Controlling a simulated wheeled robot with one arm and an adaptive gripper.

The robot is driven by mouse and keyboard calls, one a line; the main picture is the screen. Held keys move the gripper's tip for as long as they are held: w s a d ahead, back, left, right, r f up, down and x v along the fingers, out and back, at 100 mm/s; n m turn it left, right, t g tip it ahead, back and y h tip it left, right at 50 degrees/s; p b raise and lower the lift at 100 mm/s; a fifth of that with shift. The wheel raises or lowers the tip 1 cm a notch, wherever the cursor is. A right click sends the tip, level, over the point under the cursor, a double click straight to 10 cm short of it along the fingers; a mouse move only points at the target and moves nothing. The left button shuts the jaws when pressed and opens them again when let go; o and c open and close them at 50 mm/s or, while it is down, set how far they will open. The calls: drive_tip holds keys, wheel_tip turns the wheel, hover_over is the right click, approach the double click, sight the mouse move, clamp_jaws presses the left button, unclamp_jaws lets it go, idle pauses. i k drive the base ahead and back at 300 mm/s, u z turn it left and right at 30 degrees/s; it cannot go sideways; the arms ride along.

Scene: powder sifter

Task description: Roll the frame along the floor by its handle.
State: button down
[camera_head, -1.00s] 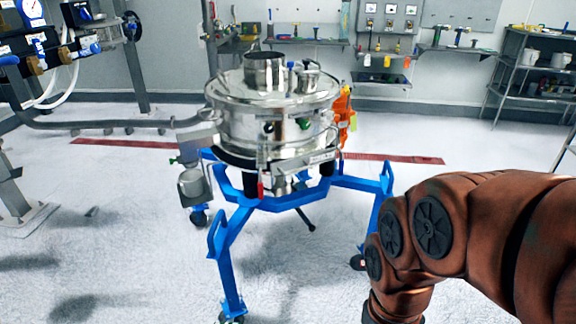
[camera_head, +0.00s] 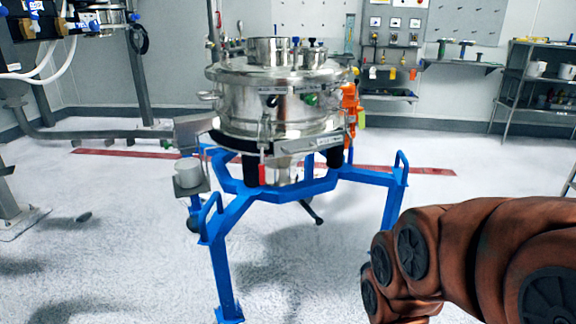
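The blue frame (camera_head: 240,206) stands upright on the pale floor and carries the steel powder sifter (camera_head: 275,100). One blue loop handle (camera_head: 206,214) sits above the front left leg. Another loop handle (camera_head: 403,163) sits on the right leg, near my arm in the picture. My brown arm crosses the lower right corner. My gripper is outside the view, so its contact with a handle cannot be seen.
Red floor strips (camera_head: 115,153) run behind the frame. A pipe stand with gauges and hoses (camera_head: 62,130) is at the left. A tool wall and shelf (camera_head: 460,62) are at the back, with a metal rack (camera_head: 540,80) at the right. Floor around the frame is mostly clear.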

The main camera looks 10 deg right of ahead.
sight(214, 234)
drive_tip(key=k, duration=0.5)
drive_tip(key=u, duration=1)
drive_tip(key=i, duration=0.65)
drive_tip(key=z, duration=0.85)
drive_tip(key=i, duration=0.5)
